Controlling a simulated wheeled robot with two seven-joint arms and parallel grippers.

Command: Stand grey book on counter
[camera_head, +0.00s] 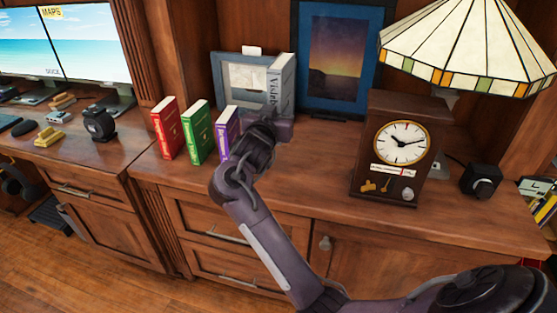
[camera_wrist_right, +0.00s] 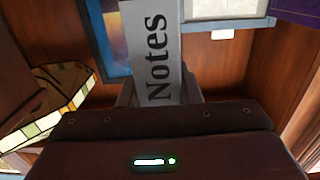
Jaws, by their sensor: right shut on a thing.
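The grey book (camera_head: 284,84) is upright above the back of the wooden counter (camera_head: 310,175), in front of a blue-grey picture frame. My right gripper (camera_head: 280,127) is shut on its lower part. My left gripper is not in view.
Red (camera_head: 166,128), green (camera_head: 196,131) and purple (camera_head: 227,131) books stand upright left of my gripper. A clock (camera_head: 400,148) and a stained-glass lamp (camera_head: 468,45) stand to the right. Behind are a grey frame (camera_head: 232,72) and a blue-framed picture (camera_head: 341,60). The counter before the clock's left side is clear.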

